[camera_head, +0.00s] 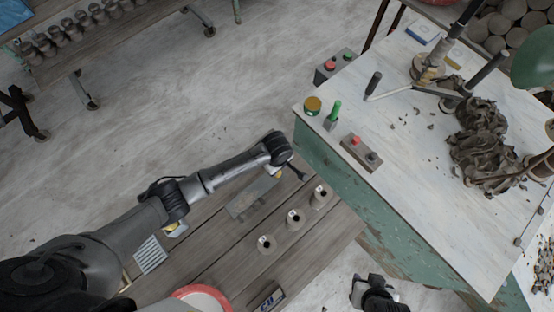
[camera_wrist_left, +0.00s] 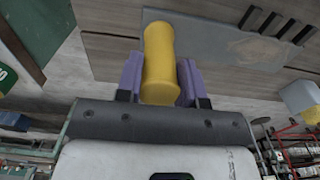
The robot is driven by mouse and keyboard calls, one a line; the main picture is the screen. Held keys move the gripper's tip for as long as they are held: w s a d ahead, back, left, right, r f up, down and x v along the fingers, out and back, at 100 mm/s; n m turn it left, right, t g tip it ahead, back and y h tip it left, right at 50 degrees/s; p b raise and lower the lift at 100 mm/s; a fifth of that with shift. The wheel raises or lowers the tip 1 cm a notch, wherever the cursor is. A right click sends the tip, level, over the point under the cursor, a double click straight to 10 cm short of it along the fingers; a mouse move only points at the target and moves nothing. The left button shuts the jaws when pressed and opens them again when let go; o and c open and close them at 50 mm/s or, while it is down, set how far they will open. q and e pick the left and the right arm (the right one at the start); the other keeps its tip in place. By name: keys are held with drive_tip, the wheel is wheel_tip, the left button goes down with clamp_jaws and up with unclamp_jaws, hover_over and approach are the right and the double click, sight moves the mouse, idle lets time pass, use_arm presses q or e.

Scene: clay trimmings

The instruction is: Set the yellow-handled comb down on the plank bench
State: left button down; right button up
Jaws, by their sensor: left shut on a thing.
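My left gripper (camera_head: 283,168) is over the plank bench (camera_head: 205,255). In the left wrist view its purple fingers are shut on a thick yellow handle (camera_wrist_left: 160,62), that of the comb. I cannot tell whether the comb's working end touches the bench. My right gripper (camera_head: 373,293) is at the bottom edge, off the bench; its jaw opening is unclear.
Several small grey cylinders (camera_head: 294,217) stand on the bench to the gripper's right. A ribbed pale piece (camera_head: 150,254) and a red-rimmed round thing (camera_head: 203,295) are at the left and front. The green-sided table (camera_head: 420,180) with clay trimmings rises at the right.

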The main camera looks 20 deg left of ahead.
use_arm(q)
wheel_tip(320, 180, down, 3)
drive_tip(key=shift+r, duration=0.1)
idle(0.3)
drive_tip(key=c, duration=0.7)
unclamp_jaws()
drive_tip(key=shift+f, duration=0.2)
drive_tip(key=shift+c, duration=0.2)
drive_tip(key=shift+r, duration=0.1)
drive_tip(key=shift+r, duration=0.3)
wheel_tip(320, 180, up, 12)
drive_tip(key=shift+f+p, duration=0.25)
drive_tip(key=shift+p, duration=0.5)
